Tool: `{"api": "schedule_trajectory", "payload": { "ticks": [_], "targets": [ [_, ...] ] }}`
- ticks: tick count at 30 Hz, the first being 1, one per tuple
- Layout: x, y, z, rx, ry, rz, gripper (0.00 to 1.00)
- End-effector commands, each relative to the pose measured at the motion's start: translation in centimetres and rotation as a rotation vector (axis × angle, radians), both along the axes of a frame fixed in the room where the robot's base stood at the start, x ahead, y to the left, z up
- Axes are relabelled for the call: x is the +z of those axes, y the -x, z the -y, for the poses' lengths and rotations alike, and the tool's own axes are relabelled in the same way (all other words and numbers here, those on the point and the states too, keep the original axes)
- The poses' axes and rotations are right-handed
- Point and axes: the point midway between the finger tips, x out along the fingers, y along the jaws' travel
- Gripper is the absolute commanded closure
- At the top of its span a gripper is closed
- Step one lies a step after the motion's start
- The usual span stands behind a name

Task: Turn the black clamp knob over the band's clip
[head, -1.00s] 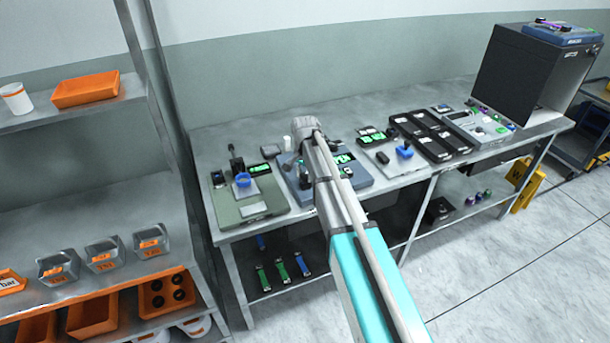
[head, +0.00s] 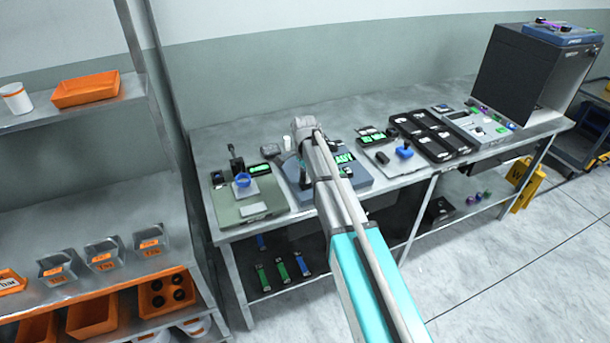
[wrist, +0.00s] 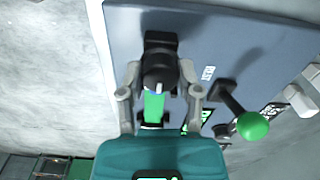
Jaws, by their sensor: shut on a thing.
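In the wrist view, the black clamp knob (wrist: 157,78) stands on the blue-grey device plate (wrist: 240,45), with a small white mark on it. My gripper (wrist: 160,80) has one finger on each side of the knob and is shut on it. A green strip (wrist: 154,106), apparently the band, runs from under the knob towards my gripper's palm. Its clip is hidden or too small to make out. In the head view, the device (head: 370,180) lies partly behind my arm, and the knob and fingertips cannot be told clearly.
A lever with a green ball (wrist: 252,125) stands close to the right finger. White blocks (wrist: 298,98) sit further right.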

Motion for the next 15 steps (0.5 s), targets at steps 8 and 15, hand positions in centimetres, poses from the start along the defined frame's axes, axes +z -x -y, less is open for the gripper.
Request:
{"api": "schedule_trajectory", "payload": {
  "ticks": [8,15],
  "targets": [
    [-0.01,0.02,0.01,-0.001,0.0,0.0,0.27],
    [0.0,0.01,0.0,0.0,0.0,0.0,0.21]
  ]
}}
